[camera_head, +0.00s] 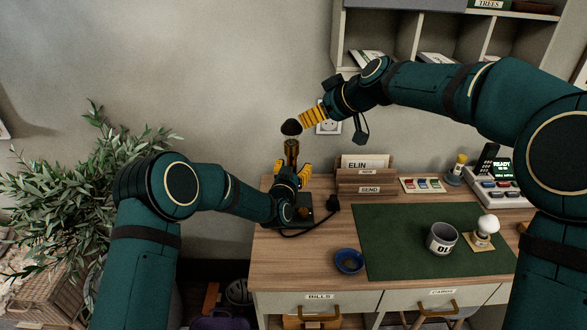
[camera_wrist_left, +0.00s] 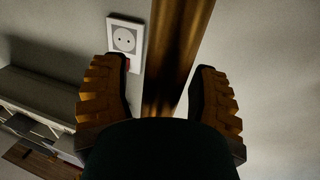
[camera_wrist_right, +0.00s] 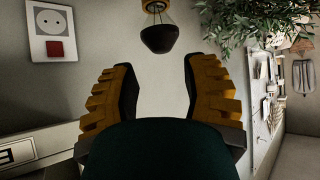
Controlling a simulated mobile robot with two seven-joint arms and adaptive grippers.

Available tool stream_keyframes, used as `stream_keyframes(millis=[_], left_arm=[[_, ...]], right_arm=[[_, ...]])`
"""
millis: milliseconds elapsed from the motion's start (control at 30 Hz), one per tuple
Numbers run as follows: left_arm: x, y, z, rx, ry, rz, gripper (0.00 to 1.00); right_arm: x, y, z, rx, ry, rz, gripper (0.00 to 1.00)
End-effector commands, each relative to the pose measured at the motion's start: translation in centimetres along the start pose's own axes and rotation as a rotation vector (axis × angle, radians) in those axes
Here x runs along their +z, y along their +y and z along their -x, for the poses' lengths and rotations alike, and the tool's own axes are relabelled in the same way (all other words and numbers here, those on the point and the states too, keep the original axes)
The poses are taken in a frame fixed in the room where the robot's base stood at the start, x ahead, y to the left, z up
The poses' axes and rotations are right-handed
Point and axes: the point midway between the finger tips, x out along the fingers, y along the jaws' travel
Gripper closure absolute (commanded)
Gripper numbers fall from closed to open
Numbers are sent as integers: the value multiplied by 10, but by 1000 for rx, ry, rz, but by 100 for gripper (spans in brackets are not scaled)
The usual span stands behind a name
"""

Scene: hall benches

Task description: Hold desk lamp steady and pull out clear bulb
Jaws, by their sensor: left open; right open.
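The desk lamp has an upright brass stem (camera_head: 291,153) on a dark base at the desk's back left. The bulb (camera_head: 291,127) at its top looks dark; the right wrist view shows the bulb (camera_wrist_right: 158,38) below a brass socket (camera_wrist_right: 154,6). My left gripper (camera_head: 292,168) is open, one finger on each side of the stem; gaps show beside the stem (camera_wrist_left: 178,60) in the left wrist view. My right gripper (camera_head: 302,123) is open, just right of the bulb and apart from it. My left wrist partly hides the lamp base.
A white bulb (camera_head: 488,225) in a small holder and a grey mug (camera_head: 441,238) stand on the green mat (camera_head: 395,255). A blue bowl (camera_head: 349,261) is nearer the front. A letter rack (camera_head: 366,180) stands right of the lamp. A wall socket (camera_head: 328,127) is behind.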

Motion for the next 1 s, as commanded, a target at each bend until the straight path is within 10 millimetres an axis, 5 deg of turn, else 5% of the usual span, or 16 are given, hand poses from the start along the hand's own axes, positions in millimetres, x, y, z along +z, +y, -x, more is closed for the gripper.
stream_keyframes(millis=[100,300,500,633,1000], left_arm=[[0,0,0,0,0,0,38],[0,0,0,0,0,0,100],[0,0,0,0,-1,0,100],[0,0,0,0,-1,0,100],[1,0,1,0,-1,0,100]], right_arm=[[0,0,0,0,0,0,54],[0,0,0,0,0,0,54],[0,0,0,0,0,0,54],[-2,-1,-1,-4,-7,20,6],[-27,-13,-6,-52,-237,456,6]])
